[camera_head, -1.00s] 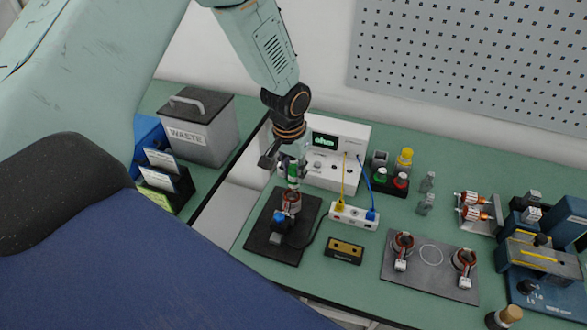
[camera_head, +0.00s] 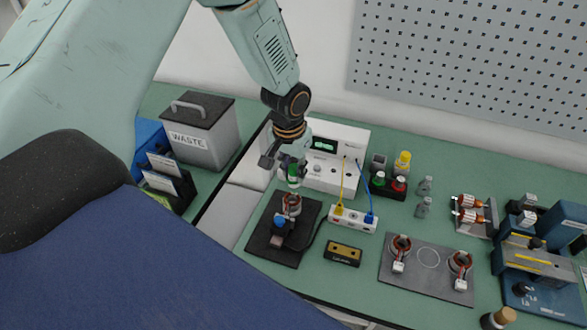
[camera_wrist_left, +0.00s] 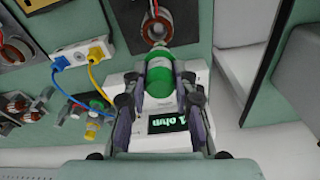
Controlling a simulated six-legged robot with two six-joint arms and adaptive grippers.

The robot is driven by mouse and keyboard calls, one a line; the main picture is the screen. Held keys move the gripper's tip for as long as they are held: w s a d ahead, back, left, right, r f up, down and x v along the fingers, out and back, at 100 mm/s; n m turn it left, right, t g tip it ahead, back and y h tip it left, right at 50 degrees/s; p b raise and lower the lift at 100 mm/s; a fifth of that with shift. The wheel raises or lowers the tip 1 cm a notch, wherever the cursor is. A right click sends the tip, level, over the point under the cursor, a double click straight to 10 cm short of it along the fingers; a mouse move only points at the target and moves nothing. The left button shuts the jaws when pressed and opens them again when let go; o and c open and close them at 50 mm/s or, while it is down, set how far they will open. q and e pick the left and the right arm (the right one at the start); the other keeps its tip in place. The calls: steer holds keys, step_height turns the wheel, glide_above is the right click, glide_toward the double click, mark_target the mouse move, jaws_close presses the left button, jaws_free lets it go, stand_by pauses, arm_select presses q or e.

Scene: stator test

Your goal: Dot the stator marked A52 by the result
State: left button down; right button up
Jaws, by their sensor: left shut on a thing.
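My left gripper (camera_head: 290,165) is shut on a green-and-white marker bottle (camera_head: 294,176), which also shows between the fingers in the left wrist view (camera_wrist_left: 160,78). The bottle is held close over a copper-wound stator (camera_head: 291,205) on a black fixture (camera_head: 262,242). I cannot tell whether its tip touches the stator, or see any dot. Two more stators, one (camera_head: 400,246) left and one (camera_head: 460,263) right, stand on a grey mat (camera_head: 425,285). No A52 mark is legible. The white meter (camera_head: 345,140) has a lit green display, partly readable as "1 ohm" (camera_wrist_left: 174,122) in the wrist view. My right gripper is not visible.
A black holder (camera_head: 389,189) with green and red tops and a yellow-topped bottle (camera_head: 403,160) stand right of the meter. Yellow and blue leads run to a white terminal block (camera_head: 351,219). A waste bin (camera_head: 212,150) stands left. A blue machine (camera_head: 540,285) stands far right.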

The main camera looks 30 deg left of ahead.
arm_select(q)
steer(key=shift+s+r+p, duration=0.2)
steer(key=shift+r+p, duration=0.65)
steer(key=shift+r, duration=0.35)
steer(key=shift+w+r+p, duration=0.2)
steer(key=shift+r+p, duration=0.6)
steer(key=shift+p, duration=0.1)
steer(key=shift+s, duration=0.2)
steer(key=shift+w+f, duration=0.1)
steer(key=shift+w, duration=0.05)
